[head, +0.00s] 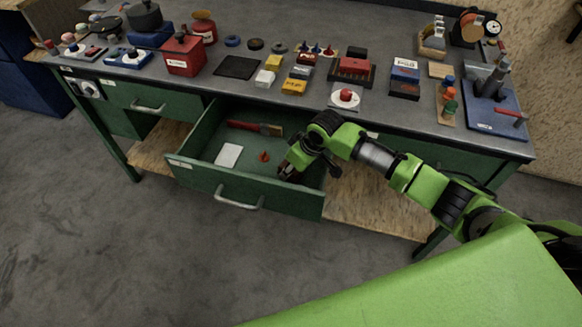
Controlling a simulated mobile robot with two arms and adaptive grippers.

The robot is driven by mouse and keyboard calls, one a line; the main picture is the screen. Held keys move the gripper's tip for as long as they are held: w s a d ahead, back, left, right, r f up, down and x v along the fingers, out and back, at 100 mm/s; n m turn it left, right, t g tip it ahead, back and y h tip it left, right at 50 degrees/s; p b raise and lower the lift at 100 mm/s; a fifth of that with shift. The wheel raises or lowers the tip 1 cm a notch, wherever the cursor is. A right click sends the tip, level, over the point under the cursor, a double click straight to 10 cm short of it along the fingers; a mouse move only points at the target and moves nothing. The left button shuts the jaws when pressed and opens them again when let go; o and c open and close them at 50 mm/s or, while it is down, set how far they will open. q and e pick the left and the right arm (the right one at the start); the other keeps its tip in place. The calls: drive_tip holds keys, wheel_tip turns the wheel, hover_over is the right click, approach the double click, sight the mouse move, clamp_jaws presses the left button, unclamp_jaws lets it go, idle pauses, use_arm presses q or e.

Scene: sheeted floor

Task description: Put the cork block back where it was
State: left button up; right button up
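My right gripper (288,173) reaches down into the open drawer (246,186), at its right part. Its fingers are dark and small in the head view, and I cannot tell whether they are open or shut or hold anything. I cannot make out the cork block for certain; part of the drawer floor is hidden behind the gripper and wrist. A tan flat piece (440,70) lies on the bench top at the right, but I cannot tell its material. My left gripper is not in view.
In the drawer are a red-handled brush (256,128), a white card (228,155) and a small orange-red object (264,156). The grey bench top (300,112) carries many items, including a red tin (184,56) and a black mat (237,67). Floor in front is clear.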

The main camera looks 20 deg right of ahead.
drive_tip(key=o, duration=1)
drive_tip(key=shift+s+d+r, duration=0.1)
drive_tip(key=shift+r, duration=0.45)
drive_tip(key=v, duration=1.1)
drive_tip(key=shift+r+p, duration=0.15)
drive_tip(key=shift+p, duration=0.2)
